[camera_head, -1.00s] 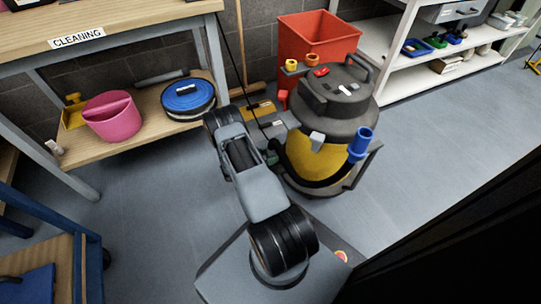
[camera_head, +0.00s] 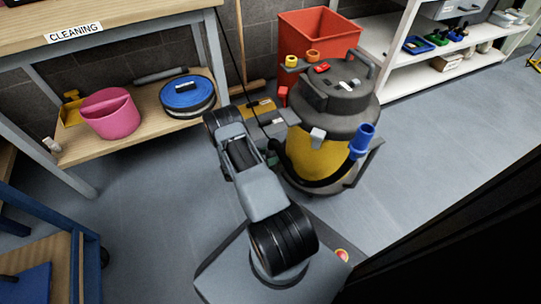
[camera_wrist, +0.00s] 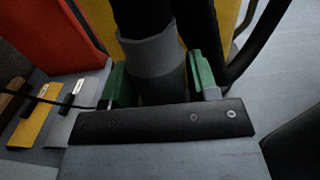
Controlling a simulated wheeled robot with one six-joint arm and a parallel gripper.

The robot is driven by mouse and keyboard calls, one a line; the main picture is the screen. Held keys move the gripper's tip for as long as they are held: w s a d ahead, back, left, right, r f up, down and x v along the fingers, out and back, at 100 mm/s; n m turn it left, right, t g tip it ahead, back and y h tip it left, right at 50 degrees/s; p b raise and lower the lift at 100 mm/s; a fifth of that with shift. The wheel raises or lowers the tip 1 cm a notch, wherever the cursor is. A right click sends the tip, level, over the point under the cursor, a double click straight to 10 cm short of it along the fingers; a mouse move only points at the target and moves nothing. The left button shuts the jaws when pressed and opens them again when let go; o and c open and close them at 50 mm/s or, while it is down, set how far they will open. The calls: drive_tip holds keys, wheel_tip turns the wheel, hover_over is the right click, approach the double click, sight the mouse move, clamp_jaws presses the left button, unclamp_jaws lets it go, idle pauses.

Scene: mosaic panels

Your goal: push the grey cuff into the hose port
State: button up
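The yellow and black vacuum cleaner (camera_head: 340,112) stands on the floor beyond my arm. In the wrist view a grey cuff (camera_wrist: 151,55) on a black hose (camera_wrist: 143,12) stands between the green fingers of my gripper (camera_wrist: 160,88). The fingers lie close along both sides of its darker lower part and look closed on it. In the head view my arm hides most of my gripper; a bit of green (camera_head: 271,158) shows beside the vacuum. I cannot make out the hose port in either view.
A blue cuff-like part (camera_head: 362,140) sticks up on the vacuum's right side. A red bin (camera_head: 318,38) stands behind it. A bench with a pink bucket (camera_head: 111,113) and blue reel (camera_head: 187,93) is at left, white shelves (camera_head: 405,75) at right. Floor at right is open.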

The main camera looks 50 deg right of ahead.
drive_tip(key=o, duration=0.4)
drive_tip(key=shift+a, duration=0.1)
drive_tip(key=p+v, duration=0.3)
drive_tip(key=v, duration=1.1)
drive_tip(key=a+r+m+y+p, duration=0.3)
drive_tip(key=r+p, duration=0.5)
drive_tip(key=r, duration=1)
drive_tip(key=a+r+m+y+p, duration=0.2)
drive_tip(key=r+m+y+p, duration=0.25)
drive_tip(key=r+p, duration=0.85)
drive_tip(key=s+a+r+m+t+y+p, duration=0.2)
drive_tip(key=s+a+r+t+y+p, duration=0.1)
drive_tip(key=r, duration=1.1)
drive_tip(key=s+a+r+m+t+y+p, duration=0.2)
drive_tip(key=r+p, duration=0.6)
drive_tip(key=r, duration=0.6)
drive_tip(key=s+a+r+m+t+y+p, duration=0.2)
drive_tip(key=s+a+r+t+y+p, duration=0.2)
drive_tip(key=r, duration=1)
drive_tip(key=shift+s+a+r+t+p, duration=0.15)
drive_tip(key=shift+s+a+t+p, duration=0.15)
drive_tip(key=shift+s+a+p, duration=0.35)
drive_tip(key=shift+s+a+r+t+p, duration=0.1)
drive_tip(key=shift+s+a+t+p, duration=0.3)
drive_tip(key=shift+a, duration=0.45)
drive_tip(key=shift+s+a+r, duration=0.15)
drive_tip(key=shift+r, duration=0.05)
drive_tip(key=shift+c, duration=0.2)
